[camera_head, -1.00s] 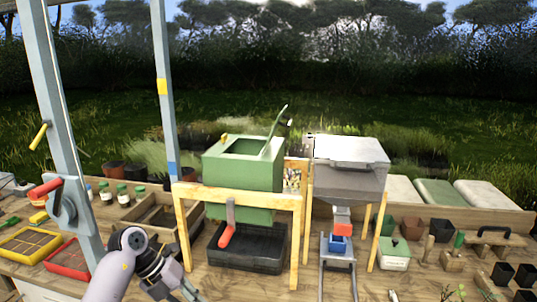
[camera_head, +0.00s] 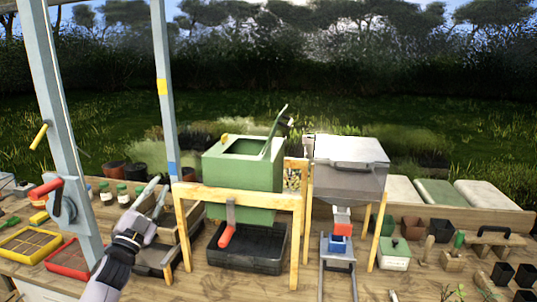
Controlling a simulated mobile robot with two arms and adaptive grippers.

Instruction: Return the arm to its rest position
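My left arm comes in from the bottom left. Its gripper (camera_head: 154,194) points up and away over the wooden box left of the green hopper. Its two fingers stand apart with nothing visible between them, so it looks open and empty. The gripper and wrist hide part of the box. My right gripper does not show.
The green hopper (camera_head: 240,172) on its wooden stand has a red-handled lever and a black tray (camera_head: 262,255) below. A grey hopper (camera_head: 349,171) stands to its right. A blue-grey post (camera_head: 75,150) rises close by the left arm. Yellow (camera_head: 28,261) and red (camera_head: 52,266) trays lie left.

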